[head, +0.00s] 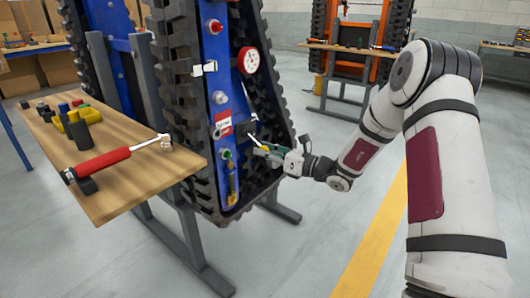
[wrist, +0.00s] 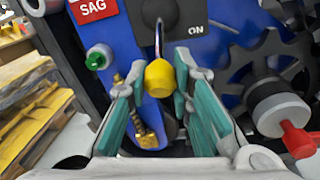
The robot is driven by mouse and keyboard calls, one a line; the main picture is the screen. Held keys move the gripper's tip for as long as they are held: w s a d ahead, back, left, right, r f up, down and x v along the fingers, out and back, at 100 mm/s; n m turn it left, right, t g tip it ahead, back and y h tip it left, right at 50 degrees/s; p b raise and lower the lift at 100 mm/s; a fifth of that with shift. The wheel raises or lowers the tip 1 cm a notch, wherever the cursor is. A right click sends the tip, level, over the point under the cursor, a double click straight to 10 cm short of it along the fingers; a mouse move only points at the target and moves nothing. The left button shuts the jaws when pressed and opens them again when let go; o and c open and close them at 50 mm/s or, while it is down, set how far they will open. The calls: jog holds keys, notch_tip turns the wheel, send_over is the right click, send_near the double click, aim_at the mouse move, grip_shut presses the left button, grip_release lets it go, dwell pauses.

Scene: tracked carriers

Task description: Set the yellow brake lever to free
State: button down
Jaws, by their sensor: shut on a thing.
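The brake lever is a thin silver rod with a yellow knob (wrist: 159,78), fixed to a dark plate (wrist: 172,18) on the blue track carrier. The word ON shows on the plate, right of the rod. In the wrist view the rod hangs down from the plate to the knob. In the head view the lever (head: 256,141) slants down to the right, toward my gripper (head: 268,151). My gripper (wrist: 157,88) is shut on the yellow knob, with its green-padded fingers on either side. Any other plate wording is hidden or out of view.
A red SAG label (wrist: 94,8), a green button (wrist: 98,57) and a brass spring fitting (wrist: 145,135) sit left of the lever. A sprocket and red-handled valve (wrist: 296,137) lie right. A wooden bench (head: 125,195) with a red-handled wrench (head: 103,161) stands left.

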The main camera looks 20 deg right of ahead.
aim_at(266, 148)
jog(key=shift+r, duration=0.1)
jog(key=r+g+h+p, duration=0.1)
jog(key=p, duration=0.3)
jog(key=s+r+g+h+p, duration=0.1)
jog(key=r+p, duration=0.1)
jog(key=p, duration=0.2)
jog(key=shift+d, duration=0.2)
notch_tip(266, 148, up, 2)
jog(key=g+h+p, duration=0.1)
jog(key=p, duration=0.2)
jog(key=g+h+p, duration=0.1)
jog(key=p, duration=0.3)
jog(key=shift+d+r+m+g, duration=0.15)
jog(key=shift+r+m+g, duration=0.15)
jog(key=shift+g, duration=0.1)
jog(key=shift+w+a+r+p, duration=0.1)
jog(key=shift+w+r+p, duration=0.05)
jog(key=shift+r+p, duration=0.3)
jog(key=shift+w+a+r+p, duration=0.15)
jog(key=shift+r+p, duration=0.2)
jog(key=shift+r, duration=0.2)
jog(key=shift+w+a+r, duration=0.15)
jog(key=shift+w+r, duration=0.05)
jog(key=shift+r, duration=0.3)
jog(key=shift+a+r, duration=0.1)
jog(key=c, duration=1.4)
grip_release()
